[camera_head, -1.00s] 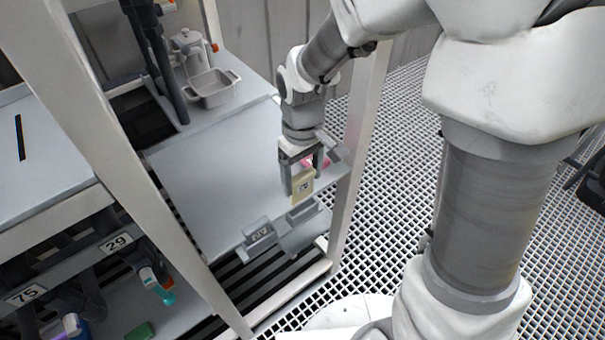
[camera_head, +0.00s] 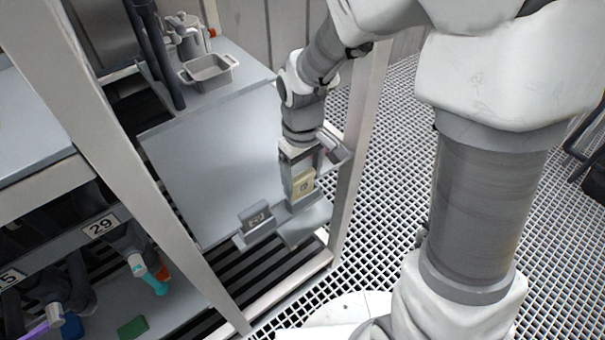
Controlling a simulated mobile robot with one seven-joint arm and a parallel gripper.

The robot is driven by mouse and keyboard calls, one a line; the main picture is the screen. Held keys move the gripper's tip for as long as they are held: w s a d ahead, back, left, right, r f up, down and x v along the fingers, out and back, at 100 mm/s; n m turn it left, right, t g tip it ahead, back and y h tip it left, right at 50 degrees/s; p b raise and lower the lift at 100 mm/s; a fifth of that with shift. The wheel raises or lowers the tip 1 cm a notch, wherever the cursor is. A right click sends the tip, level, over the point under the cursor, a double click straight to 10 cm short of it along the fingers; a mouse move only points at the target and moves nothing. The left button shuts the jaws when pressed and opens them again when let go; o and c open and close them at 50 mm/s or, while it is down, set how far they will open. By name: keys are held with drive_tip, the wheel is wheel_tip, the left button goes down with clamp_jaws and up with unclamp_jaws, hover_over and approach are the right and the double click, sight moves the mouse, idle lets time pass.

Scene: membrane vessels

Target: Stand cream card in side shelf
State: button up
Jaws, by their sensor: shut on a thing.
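The cream card (camera_head: 304,183) is a small upright cream block with a dark mark on its face. My gripper (camera_head: 300,178) points down and is shut on it. The grey side shelf (camera_head: 304,222) sits at the table's front right corner. The card is over this shelf, with its lower edge close to it; I cannot tell whether they touch. A grey holder with a dark printed label (camera_head: 257,216) stands on the shelf's left part. My gripper's fingers partly hide the card's upper end.
The grey tabletop (camera_head: 210,160) left of my gripper is clear. A grey bin (camera_head: 208,73) and a metal pot (camera_head: 186,38) stand at the back. A pale frame post (camera_head: 352,150) rises close to the right of my gripper.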

drive_tip(key=shift+f, duration=0.45)
idle(0.6)
drive_tip(key=o, duration=1.2)
wheel_tip(320, 180, up, 18)
drive_tip(key=p, duration=0.3)
drive_tip(key=shift+f+p, duration=0.25)
drive_tip(key=shift+p, duration=0.15)
drive_tip(key=s+d+r+m+t+p, duration=0.2)
drive_tip(key=s+d+r, duration=0.1)
drive_tip(key=s+r, duration=0.1)
drive_tip(key=s+d+r+m+t+p, duration=0.1)
drive_tip(key=s+d+r+m+p, duration=0.1)
drive_tip(key=s+d+r, duration=0.2)
drive_tip(key=s+d+r+m+t+p, duration=0.2)
drive_tip(key=s+d+r, duration=0.1)
drive_tip(key=s+r, duration=0.1)
drive_tip(key=shift+s+d+r+m+t+p, duration=0.2)
drive_tip(key=shift+d+m+t+p, duration=0.1)
drive_tip(key=shift+m, duration=0.1)
